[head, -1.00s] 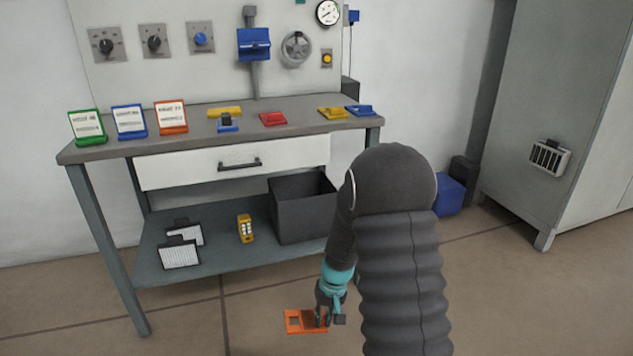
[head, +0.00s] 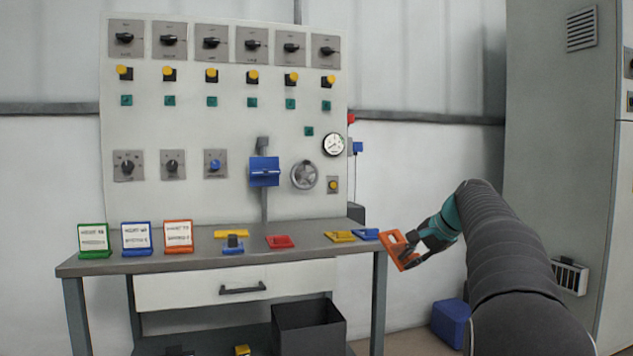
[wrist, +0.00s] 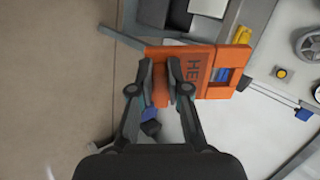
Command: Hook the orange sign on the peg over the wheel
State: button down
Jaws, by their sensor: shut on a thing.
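My gripper (head: 412,248) is shut on the orange sign (head: 396,246), just off the right end of the bench and at about bench-top height. The sign is tilted and has a rectangular opening at one end. In the wrist view the sign (wrist: 205,66) lies across the fingertips of my gripper (wrist: 167,82), with dark letters partly covered by a finger. The grey wheel (head: 304,175) is on the panel, left of and above the sign; it also shows in the wrist view (wrist: 311,45). I cannot make out a peg over the wheel.
The bench (head: 205,266) holds several card stands at its left and small coloured pieces along its top. A round gauge (head: 333,145), a yellow button (head: 333,185) and a blue box (head: 264,171) are near the wheel. A grey cabinet (head: 560,150) stands at the right.

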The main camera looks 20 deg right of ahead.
jog(key=s+a+r+m+t+h, duration=0.1)
jog(key=s+a+r+t, duration=0.1)
jog(key=r, duration=0.7)
jog(key=s+a+r+m+t, duration=0.1)
jog(key=s+a+r+t, duration=0.1)
jog(key=r, duration=0.8)
jog(key=s+a+r+m+t+h, duration=0.1)
jog(key=s+a+r+t, duration=0.1)
jog(key=r, duration=0.7)
jog(key=shift+s+a+r+m+h+b, duration=0.15)
jog(key=shift+s+a+m+h+b, duration=0.25)
jog(key=shift+s, duration=0.3)
jog(key=shift+a, duration=0.15)
jog(key=shift+a+t, duration=0.1)
jog(key=shift+t, duration=0.7)
